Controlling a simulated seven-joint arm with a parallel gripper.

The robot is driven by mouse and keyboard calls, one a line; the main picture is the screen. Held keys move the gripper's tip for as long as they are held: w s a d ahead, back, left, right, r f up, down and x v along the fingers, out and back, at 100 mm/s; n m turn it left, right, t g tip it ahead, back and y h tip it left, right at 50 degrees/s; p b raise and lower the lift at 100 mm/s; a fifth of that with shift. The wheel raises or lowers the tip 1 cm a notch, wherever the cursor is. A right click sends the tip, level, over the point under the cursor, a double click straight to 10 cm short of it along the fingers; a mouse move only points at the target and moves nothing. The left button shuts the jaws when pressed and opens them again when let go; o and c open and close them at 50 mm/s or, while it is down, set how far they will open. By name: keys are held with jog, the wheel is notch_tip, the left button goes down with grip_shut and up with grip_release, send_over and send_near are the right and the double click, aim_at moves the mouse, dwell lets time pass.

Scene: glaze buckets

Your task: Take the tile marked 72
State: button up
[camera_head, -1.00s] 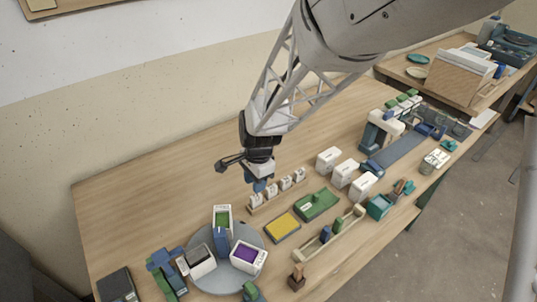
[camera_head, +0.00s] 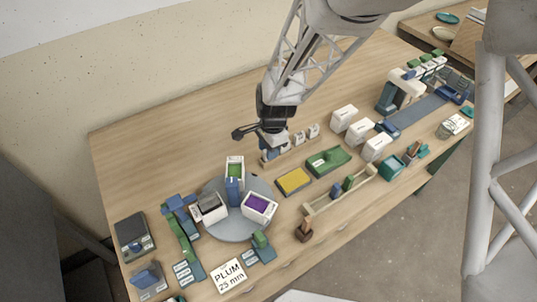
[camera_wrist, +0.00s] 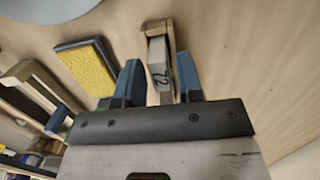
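A short wooden rack (camera_head: 291,149) holds a row of small white tiles. Several show to the right of my gripper, such as the middle one (camera_head: 298,137) and the right end one (camera_head: 313,130); their marks are too small to read. My gripper (camera_head: 268,154) is down at the rack's left end and hides the tile there. In the wrist view, its blue fingers (camera_wrist: 160,78) are apart, one on each side of a white tile (camera_wrist: 157,52) in the wooden rack. Part of a dark mark, like a 2, shows on that tile; the full number cannot be read.
A yellow pad (camera_head: 294,181) and a green tray (camera_head: 328,161) lie in front of the rack. A grey turntable (camera_head: 233,227) with white buckets stands front left. White boxes (camera_head: 344,118) stand to the right. The table behind the rack is clear.

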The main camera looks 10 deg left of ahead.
grip_shut()
jog(key=shift+r, duration=0.15)
jog(key=shift+r, duration=3.65)
jog(key=shift+w, duration=0.1)
